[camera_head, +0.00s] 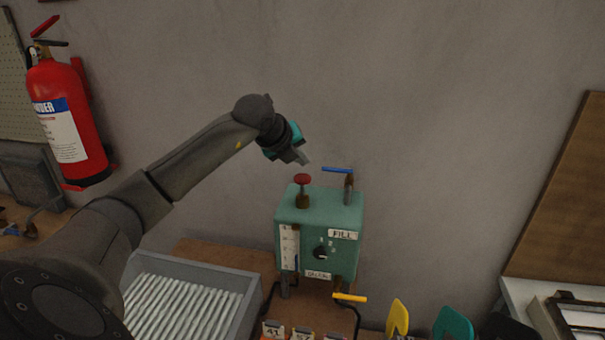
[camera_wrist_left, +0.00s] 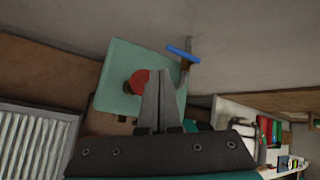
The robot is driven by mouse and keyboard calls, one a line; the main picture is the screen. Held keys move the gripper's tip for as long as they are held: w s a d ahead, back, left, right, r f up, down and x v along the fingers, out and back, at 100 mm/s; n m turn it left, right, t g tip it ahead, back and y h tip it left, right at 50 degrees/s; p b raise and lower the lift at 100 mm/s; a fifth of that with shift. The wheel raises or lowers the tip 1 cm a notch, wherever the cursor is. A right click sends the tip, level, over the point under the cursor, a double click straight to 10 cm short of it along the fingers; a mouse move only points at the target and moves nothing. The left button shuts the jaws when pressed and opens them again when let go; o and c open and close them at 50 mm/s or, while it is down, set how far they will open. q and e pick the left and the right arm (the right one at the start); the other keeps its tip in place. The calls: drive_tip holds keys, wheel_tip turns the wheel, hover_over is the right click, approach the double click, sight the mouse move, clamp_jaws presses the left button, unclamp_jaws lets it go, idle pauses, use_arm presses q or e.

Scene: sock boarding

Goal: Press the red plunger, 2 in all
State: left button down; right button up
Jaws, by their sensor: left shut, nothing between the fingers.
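The red plunger (camera_head: 302,179) stands up from the top of a green box (camera_head: 319,238) labelled FILL. In the left wrist view the red plunger (camera_wrist_left: 139,82) shows partly behind my fingers, on the green box top (camera_wrist_left: 118,65). My left gripper (camera_head: 305,161) is shut and empty, a little above the plunger and apart from it in the head view. Its closed fingers (camera_wrist_left: 156,100) also show in the left wrist view. My right gripper is not in view.
A blue-handled valve (camera_head: 338,170) rises beside the plunger. A yellow handle (camera_head: 350,298) sticks out below the box. A grey ribbed tray (camera_head: 254,300) stands at the left. A fire extinguisher (camera_head: 66,120) hangs on the wall. Coloured boards (camera_head: 397,318) stand at the front right.

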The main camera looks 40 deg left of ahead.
sight(301, 179)
use_arm(q)
wheel_tip(301, 179, up, 4)
drive_tip(key=shift+r+p, duration=0.1)
drive_tip(key=shift+p, duration=1)
drive_tip(key=shift+f, duration=0.2)
